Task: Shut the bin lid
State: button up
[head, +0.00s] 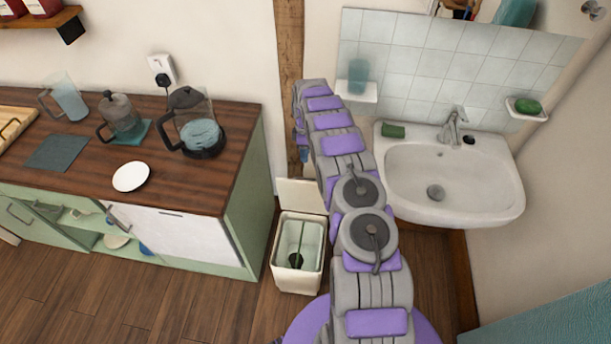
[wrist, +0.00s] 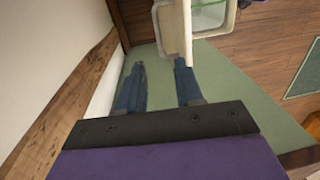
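The cream bin (head: 283,279) stands on the floor between the counter and the sink. Its lid (head: 301,196) is open, raised upright at the back of the bin. In the wrist view the lid (wrist: 174,28) shows nearly edge-on, with the bin's rim (wrist: 212,31) beside it. My gripper (head: 303,155) points down above and behind the lid in the head view, partly hidden by my arm. In the wrist view my gripper (wrist: 159,73) has its two blue fingers apart with nothing clearly between them. The right fingertip is close to the lid's edge; I cannot tell if they touch.
The counter (head: 196,187) with a coffee pot (head: 197,130) stands left of the bin. The sink (head: 450,185) is on the right. A wooden post (head: 290,60) runs up the wall by my arm. Open floor (head: 190,305) lies in front of the counter.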

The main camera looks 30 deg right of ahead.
jog(key=f, duration=0.4)
jog(key=f+b, duration=0.1)
jog(key=f, duration=0.3)
jog(key=s+f+b, duration=0.1)
jog(key=f, duration=0.3)
jog(key=shift+a, duration=0.3)
jog(key=shift+d+f, duration=0.15)
jog(key=shift+d, duration=0.3)
jog(key=c, duration=0.7)
jog(key=shift+a, duration=0.2)
grip_shut()
jog(key=shift+a, duration=0.15)
